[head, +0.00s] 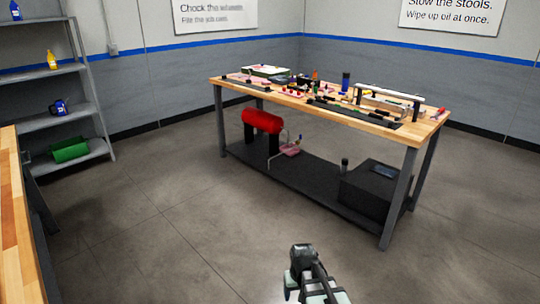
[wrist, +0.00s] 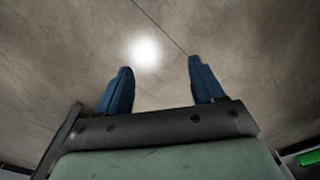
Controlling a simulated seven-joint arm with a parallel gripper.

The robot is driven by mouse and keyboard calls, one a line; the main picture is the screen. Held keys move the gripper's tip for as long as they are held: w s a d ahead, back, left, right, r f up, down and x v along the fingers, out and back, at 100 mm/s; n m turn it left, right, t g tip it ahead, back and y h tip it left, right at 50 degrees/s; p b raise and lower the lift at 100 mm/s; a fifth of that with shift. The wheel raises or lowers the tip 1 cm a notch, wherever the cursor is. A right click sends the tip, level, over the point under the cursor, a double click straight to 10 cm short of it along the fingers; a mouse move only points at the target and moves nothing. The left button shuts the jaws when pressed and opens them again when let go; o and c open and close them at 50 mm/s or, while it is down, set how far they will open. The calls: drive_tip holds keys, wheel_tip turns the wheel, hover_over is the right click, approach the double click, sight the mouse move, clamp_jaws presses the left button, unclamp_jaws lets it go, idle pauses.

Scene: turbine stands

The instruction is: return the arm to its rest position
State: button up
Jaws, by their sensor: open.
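My gripper (wrist: 158,82) shows in the wrist view with its two blue fingers apart and nothing between them. Bare floor with a bright light reflection lies beyond the fingertips. In the head view part of my arm shows at the bottom, right of centre, above open floor and well short of the workbench. The fingers cannot be made out in the head view.
A wooden-topped workbench (head: 345,117) holding many small tools stands across the room. Its lower shelf (head: 300,182) carries a red cylinder (head: 262,121) and a dark box (head: 375,190). A metal shelf rack (head: 50,122) and another bench (head: 14,230) are at left. Floor between is clear.

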drive_tip(key=s+d+f+m, duration=0.2)
drive_tip(key=s+d+f, duration=0.25)
drive_tip(key=d, duration=0.35)
drive_tip(key=s+f+g, duration=0.3)
drive_tip(key=s+f, duration=0.6)
drive_tip(key=s, duration=0.5)
drive_tip(key=s+f+g, duration=0.4)
drive_tip(key=s+f, duration=0.5)
drive_tip(key=s, duration=0.6)
drive_tip(key=shift+s+a+f, duration=0.15)
drive_tip(key=shift+f, duration=0.25)
